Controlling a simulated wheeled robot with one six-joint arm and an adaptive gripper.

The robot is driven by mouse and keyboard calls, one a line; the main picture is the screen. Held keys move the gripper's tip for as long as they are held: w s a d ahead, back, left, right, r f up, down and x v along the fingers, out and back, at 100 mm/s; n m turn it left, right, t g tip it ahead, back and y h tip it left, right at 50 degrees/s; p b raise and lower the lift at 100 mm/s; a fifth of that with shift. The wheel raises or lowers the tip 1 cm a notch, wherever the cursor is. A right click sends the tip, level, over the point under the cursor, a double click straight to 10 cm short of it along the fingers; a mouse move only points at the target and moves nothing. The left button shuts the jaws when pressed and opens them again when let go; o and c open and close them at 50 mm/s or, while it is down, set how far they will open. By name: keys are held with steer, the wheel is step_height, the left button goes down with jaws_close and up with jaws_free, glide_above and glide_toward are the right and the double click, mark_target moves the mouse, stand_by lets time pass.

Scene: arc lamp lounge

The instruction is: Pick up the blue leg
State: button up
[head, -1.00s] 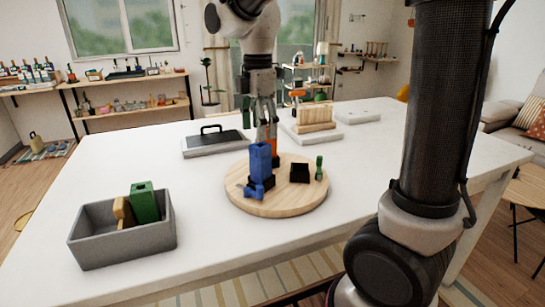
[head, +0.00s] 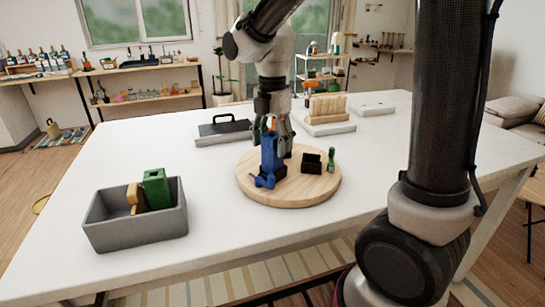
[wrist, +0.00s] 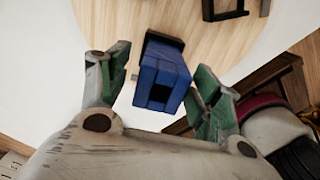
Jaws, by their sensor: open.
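The blue leg (head: 268,154) stands upright on the round wooden board (head: 318,192). In the wrist view the blue leg (wrist: 162,78) shows its end with a dark square opening, beside a dark base piece. My gripper (head: 272,137) points down at the upper part of the leg. In the wrist view my gripper (wrist: 160,76) is open, with one green-padded finger on each side of the leg. I see a gap on the left; I cannot tell whether the right finger touches it. A small blue part low at the front is partly merged with the leg in the head view.
On the board, a black open holder (head: 311,163) and a green peg (head: 331,159) stand to the right. A grey bin (head: 140,230) with green and tan blocks is at the left. A grey case (head: 222,132) and a wooden rack (head: 326,106) stand behind.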

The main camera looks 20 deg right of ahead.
steer(key=c, duration=1.3)
steer(key=shift+o, duration=0.2)
steer(key=shift+r, duration=0.15)
